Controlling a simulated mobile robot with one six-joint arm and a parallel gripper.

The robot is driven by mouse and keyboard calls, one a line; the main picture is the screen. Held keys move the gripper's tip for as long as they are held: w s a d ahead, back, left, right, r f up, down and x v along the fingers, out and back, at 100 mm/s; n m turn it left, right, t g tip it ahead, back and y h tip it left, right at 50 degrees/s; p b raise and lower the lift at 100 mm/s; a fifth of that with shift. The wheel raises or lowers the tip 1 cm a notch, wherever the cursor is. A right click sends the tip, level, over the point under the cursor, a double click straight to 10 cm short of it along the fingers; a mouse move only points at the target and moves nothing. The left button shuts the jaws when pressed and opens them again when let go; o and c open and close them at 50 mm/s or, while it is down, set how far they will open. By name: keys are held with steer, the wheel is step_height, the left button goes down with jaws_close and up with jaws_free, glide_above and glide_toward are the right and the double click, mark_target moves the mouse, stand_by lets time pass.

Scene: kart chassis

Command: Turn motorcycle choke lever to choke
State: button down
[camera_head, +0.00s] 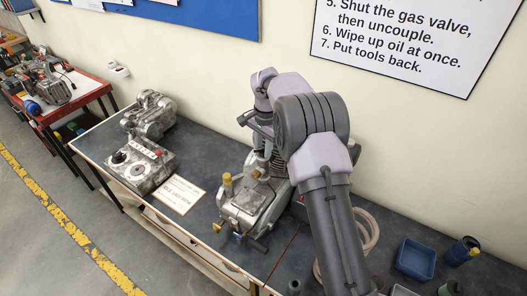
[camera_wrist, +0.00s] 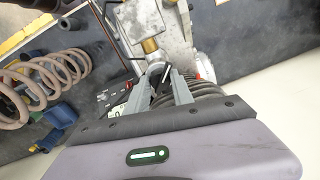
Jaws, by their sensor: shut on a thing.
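The grey motorcycle engine (camera_head: 243,206) stands on the dark bench in the head view, with brass fittings on its top and front. It also fills the upper middle of the wrist view (camera_wrist: 170,20). My gripper (camera_wrist: 160,78) reaches down to the engine, just beside a brass fitting (camera_wrist: 149,46). Its two grey fingers are shut on a small dark lever (camera_wrist: 166,82), apparently the choke lever, mostly hidden between them. A red tip shows right of the fingers. In the head view my arm covers part of the engine, and the lever cannot be made out.
A second machine with dials (camera_head: 142,165) and a label card (camera_head: 177,194) lie left on the bench. A wall stands close behind the bench.

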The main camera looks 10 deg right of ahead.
steer(key=shift+m+b, duration=0.55)
steer(key=shift+m, duration=0.95)
steer(key=shift+r, duration=0.1)
steer(key=c, duration=1.1)
jaws_free()
step_height(320, 180, up, 17)
steer(key=s+p, duration=0.1)
steer(key=p, duration=0.2)
steer(key=shift+d+r, duration=0.15)
steer(key=shift+r, duration=0.05)
